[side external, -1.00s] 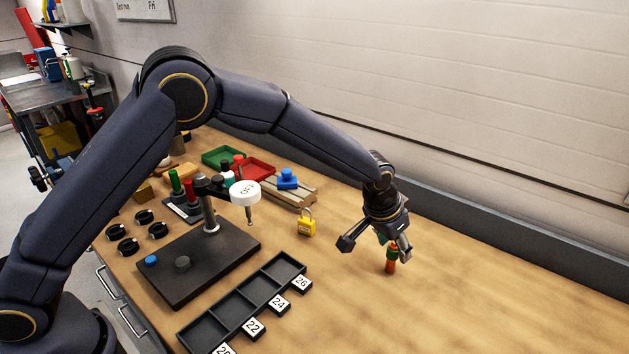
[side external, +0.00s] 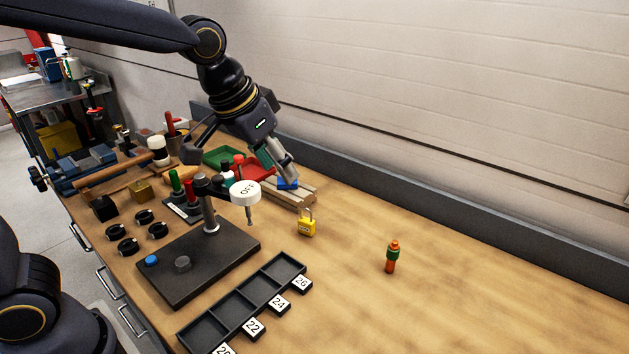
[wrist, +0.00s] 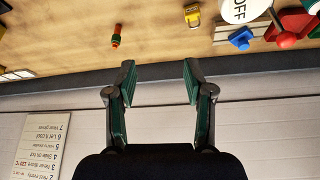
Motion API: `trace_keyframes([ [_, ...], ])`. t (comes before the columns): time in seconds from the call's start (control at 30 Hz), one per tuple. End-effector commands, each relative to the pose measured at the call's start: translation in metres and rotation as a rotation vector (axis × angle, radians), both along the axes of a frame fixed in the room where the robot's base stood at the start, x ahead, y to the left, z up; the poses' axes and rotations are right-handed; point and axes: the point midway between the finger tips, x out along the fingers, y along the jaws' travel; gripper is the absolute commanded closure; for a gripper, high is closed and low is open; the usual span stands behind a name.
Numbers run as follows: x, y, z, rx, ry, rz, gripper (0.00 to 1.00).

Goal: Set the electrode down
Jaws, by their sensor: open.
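The electrode, an orange piece with a green band (side external: 392,257), stands upright by itself on the bare wood right of the yellow padlock. In the wrist view it shows small (wrist: 116,36), beyond the fingertips and a little to the left. My gripper (side external: 238,165) is open and empty, raised over the back part of the bench, well to the left of the electrode and apart from it. In the wrist view its two green-padded fingers (wrist: 159,75) are spread with nothing between them.
The yellow padlock (side external: 307,226) and the black numbered tray (side external: 222,322) lie left of the electrode. A post with a white OFF disc (side external: 245,193) rises from a black base. The bench's right side is clear.

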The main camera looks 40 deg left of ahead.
Motion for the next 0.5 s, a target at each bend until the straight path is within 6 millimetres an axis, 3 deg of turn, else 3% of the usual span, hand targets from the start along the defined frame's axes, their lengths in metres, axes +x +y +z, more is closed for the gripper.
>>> trace_keyframes([
  [0.03, -0.029, 0.021, 0.009, -0.004, -0.017, 0.031, 0.48],
  [0.1, -0.067, 0.043, 0.010, -0.003, -0.027, 0.065, 0.48],
  [0.2, -0.112, 0.064, 0.004, 0.001, -0.040, 0.106, 0.48],
  [0.33, -0.148, 0.076, -0.008, 0.005, -0.051, 0.140, 0.48],
  [0.5, -0.164, 0.081, -0.016, 0.008, -0.054, 0.154, 0.48],
])
